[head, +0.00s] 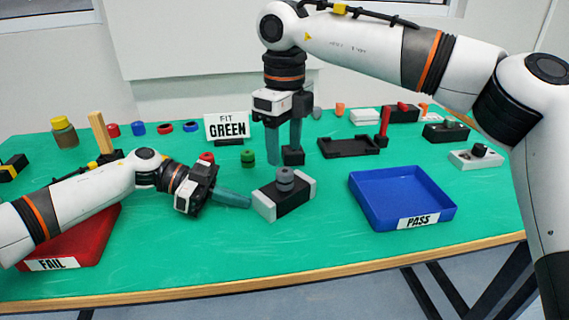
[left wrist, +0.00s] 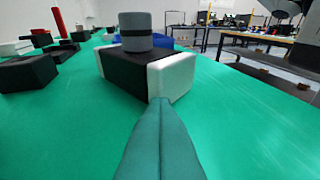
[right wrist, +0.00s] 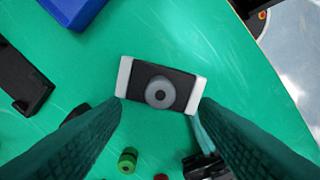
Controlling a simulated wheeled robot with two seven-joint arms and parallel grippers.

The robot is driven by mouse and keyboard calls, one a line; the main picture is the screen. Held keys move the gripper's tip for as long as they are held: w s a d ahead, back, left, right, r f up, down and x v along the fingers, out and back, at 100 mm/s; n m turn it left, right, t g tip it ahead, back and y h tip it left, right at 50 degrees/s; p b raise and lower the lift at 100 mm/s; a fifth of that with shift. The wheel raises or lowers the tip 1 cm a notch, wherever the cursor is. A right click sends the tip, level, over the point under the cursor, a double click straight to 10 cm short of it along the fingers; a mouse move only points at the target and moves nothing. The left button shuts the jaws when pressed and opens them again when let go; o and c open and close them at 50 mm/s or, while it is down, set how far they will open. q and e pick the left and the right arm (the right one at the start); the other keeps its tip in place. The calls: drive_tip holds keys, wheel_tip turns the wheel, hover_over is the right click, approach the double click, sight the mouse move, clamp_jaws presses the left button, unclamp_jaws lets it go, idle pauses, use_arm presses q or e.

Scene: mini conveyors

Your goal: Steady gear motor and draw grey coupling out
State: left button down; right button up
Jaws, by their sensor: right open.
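The gear motor (head: 289,199) is a black block with white ends lying on the green table. The grey coupling (head: 285,180) stands upright on its top, with a dark band in the left wrist view (left wrist: 135,22). My left gripper (head: 250,203) is shut and empty, its fingertips at the motor's near white end (left wrist: 170,77); I cannot tell whether they touch. My right gripper (head: 283,160) is open, pointing down behind the motor in the head view. In the right wrist view the coupling (right wrist: 160,92) and motor show from above, between and beyond the spread fingers.
The blue PASS tray (head: 400,208) stands right of the motor, the red FAIL tray (head: 85,245) at left under my left arm. A green coupling (head: 248,158) and the FIT GREEN sign (head: 227,126) stand behind. A black tray (head: 348,147) is back right. The table in front is clear.

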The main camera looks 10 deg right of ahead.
sight(284, 171)
wheel_tip(284, 171, up, 6)
drive_tip(key=shift+f, duration=0.2)
use_arm(q)
drive_tip(key=c, duration=1.7)
unclamp_jaws()
